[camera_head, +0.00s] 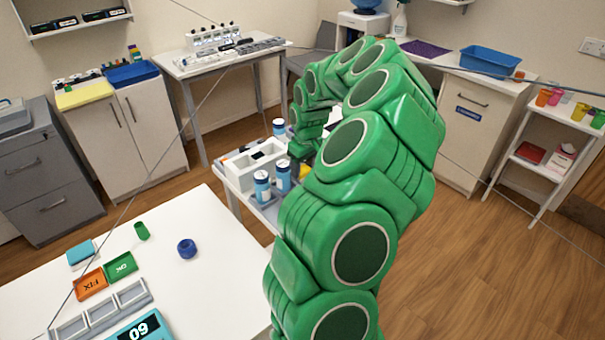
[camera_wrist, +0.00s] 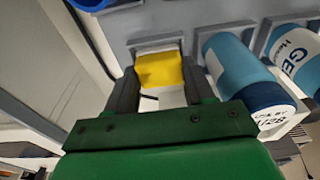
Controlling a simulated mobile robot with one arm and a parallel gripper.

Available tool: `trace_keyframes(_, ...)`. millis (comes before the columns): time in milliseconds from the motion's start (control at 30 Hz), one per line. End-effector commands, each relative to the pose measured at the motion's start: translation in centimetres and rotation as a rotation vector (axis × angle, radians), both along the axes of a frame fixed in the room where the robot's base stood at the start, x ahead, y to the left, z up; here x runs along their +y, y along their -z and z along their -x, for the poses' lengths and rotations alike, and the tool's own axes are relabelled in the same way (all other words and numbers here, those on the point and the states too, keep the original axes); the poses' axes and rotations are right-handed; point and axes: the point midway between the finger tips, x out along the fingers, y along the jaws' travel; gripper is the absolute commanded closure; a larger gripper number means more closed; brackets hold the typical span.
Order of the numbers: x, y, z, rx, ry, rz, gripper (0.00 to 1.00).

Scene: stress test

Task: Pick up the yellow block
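In the wrist view the yellow block (camera_wrist: 160,70) sits between my gripper's two dark fingertips (camera_wrist: 160,76), with the fingers alongside its left and right sides. Its edges look flush with the fingers, but I cannot tell whether they are pressing on it. The block is at a small pale slot on a grey rack (camera_wrist: 190,20), and I see no clear gap showing it lifted. In the head view a bit of yellow (camera_head: 304,171) shows on the far side table, mostly hidden by my green arm. My gripper's tips are not clear there.
Blue-and-white canisters (camera_wrist: 242,72) stand close to the right of my gripper.

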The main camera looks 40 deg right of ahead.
Motion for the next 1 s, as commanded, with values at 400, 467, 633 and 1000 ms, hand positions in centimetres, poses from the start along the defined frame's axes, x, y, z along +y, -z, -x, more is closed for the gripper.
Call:
trace_keyframes(400,0.0,-0.5,0.0,-0.001,0.000,0.001,0.77)
trace_keyframes(467,0.0,-0.9,0.0,-0.002,0.001,0.001,0.77)
trace_keyframes(633,-0.1,-2.9,0.0,-0.003,0.001,0.001,0.77)
trace_keyframes(1000,1.6,-6.4,2.3,-0.002,0.000,-0.001,0.77)
